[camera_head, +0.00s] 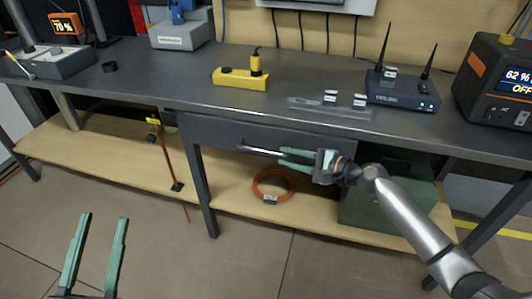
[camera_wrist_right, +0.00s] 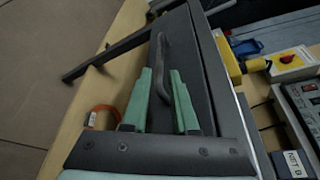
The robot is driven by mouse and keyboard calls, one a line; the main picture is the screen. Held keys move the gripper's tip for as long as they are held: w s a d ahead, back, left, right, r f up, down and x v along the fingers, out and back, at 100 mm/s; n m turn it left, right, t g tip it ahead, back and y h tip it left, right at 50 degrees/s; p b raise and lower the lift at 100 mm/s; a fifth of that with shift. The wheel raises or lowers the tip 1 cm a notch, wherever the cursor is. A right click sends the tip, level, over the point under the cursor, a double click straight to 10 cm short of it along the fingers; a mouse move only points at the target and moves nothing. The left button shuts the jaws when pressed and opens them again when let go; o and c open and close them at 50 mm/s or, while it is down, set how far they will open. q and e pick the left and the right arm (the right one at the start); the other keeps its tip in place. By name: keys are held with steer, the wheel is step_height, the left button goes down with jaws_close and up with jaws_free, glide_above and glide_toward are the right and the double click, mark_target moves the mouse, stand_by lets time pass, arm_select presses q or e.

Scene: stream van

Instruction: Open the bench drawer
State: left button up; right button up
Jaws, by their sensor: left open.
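The bench drawer (camera_head: 232,133) is a dark grey front under the bench top, and it looks closed. Its bar handle (camera_head: 250,150) runs along the front; it also shows in the right wrist view (camera_wrist_right: 162,58). My right gripper (camera_head: 281,156) is at the right part of the handle, its green fingers pointing left along the drawer front. In the right wrist view its fingers (camera_wrist_right: 161,72) are apart, with part of the handle between them; contact cannot be told. My left gripper (camera_head: 105,216) is open and empty over the floor at lower left.
The bench top (camera_head: 320,75) carries a yellow device (camera_head: 240,79), a router (camera_head: 402,92) and a power station (camera_head: 497,82). An orange cable coil (camera_head: 259,187) and a green box (camera_head: 390,206) sit on the lower shelf (camera_head: 110,163). A bench leg (camera_head: 205,192) stands left of the coil. Floor in front is clear.

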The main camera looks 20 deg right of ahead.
mark_target(272, 153)
steer(key=b+x, duration=0.1)
steer(key=x, duration=0.5)
steer(key=shift+w+a, duration=0.1)
steer(key=shift+w, duration=0.05)
arm_select(q)
steer(key=s+r+m+t+h, duration=0.1)
steer(key=s+r+m+h, duration=0.3)
steer(key=s+r+h, duration=0.1)
steer(key=shift+d+r+m+h, duration=0.3)
steer(key=shift+d+r+h, duration=0.15)
steer(key=shift+r, duration=0.6)
arm_select(e)
steer(key=shift+w+a+f, duration=0.1)
steer(key=shift+w+a, duration=0.15)
steer(key=shift+w, duration=0.05)
arm_select(q)
steer(key=shift+w, duration=0.1)
arm_select(e)
jaws_close()
